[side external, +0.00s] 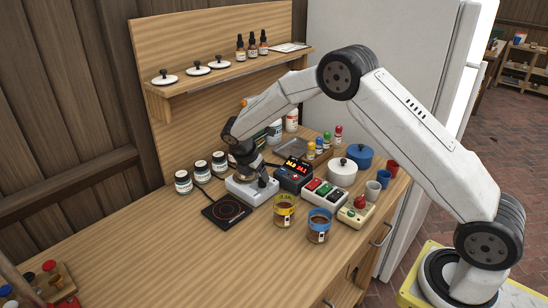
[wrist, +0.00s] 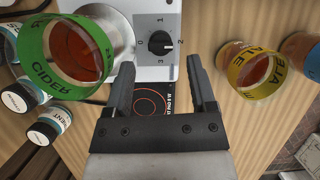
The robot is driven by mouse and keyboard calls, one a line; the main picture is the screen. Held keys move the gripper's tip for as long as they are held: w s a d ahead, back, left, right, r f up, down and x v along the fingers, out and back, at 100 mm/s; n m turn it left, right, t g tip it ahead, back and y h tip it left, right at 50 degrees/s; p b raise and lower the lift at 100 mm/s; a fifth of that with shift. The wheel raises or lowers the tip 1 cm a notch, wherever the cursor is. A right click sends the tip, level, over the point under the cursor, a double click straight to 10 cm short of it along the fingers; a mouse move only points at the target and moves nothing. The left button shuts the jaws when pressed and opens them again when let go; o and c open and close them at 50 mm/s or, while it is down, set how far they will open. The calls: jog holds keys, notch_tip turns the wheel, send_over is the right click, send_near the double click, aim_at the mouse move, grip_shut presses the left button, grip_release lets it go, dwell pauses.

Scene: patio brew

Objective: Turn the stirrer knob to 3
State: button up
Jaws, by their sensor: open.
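The stirrer (side external: 243,190) is a white box on the wooden bench. Its dark round knob (wrist: 157,44) faces up in the wrist view, ringed by the marks 0, 1, 2 and 3. A small white mark shows on the knob, but I cannot tell surely which number it points to. A green-banded CIDER beaker (wrist: 47,60) stands beside the knob on the stirrer. My gripper (wrist: 160,62) is open, with a finger to either side just below the knob in the picture and nothing between them. In the side view my gripper (side external: 262,181) is over the stirrer and hides the knob.
A black hot plate (side external: 226,211) with red rings lies in front of the stirrer. A yellow-banded ALE beaker (side external: 284,211) and a blue-banded beaker (side external: 319,226) stand to the right. A black display box (side external: 292,177) is close behind.

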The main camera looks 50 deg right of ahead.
aim_at(262, 182)
jog(key=shift+v, duration=2.3)
jog(key=shift+s+d+f+m+y, duration=0.25)
jog(key=shift+s+m+y, duration=0.15)
jog(key=shift+m+y, duration=0.2)
jog(key=shift+s+d+f+m+y, duration=0.15)
jog(key=shift+s+f+m+y, duration=0.1)
jog(key=shift+s+m+y, duration=0.25)
jog(key=shift+s+d+f+m+y, duration=0.1)
jog(key=shift+s+m+y, duration=0.05)
jog(key=shift+m+y, duration=0.4)
jog(key=shift+s+d+f+m+y, duration=0.1)
jog(key=shift+s+d+m+y, duration=0.05)
jog(key=shift+m+y, duration=0.4)
jog(key=d+m+t, duration=0.1)
jog(key=m, duration=0.1)
jog(key=d+r+m+t+y, duration=0.1)
jog(key=m, duration=0.2)
jog(key=s+d+m+t+y, duration=0.1)
jog(key=d+m+t, duration=0.1)
jog(key=m, duration=0.1)
jog(key=shift+d+r, duration=0.1)
jog(key=shift+r, duration=0.1)
jog(key=shift+w+f, duration=0.15)
jog(key=shift+f, duration=0.05)
jog(key=shift+x, duration=3.75)
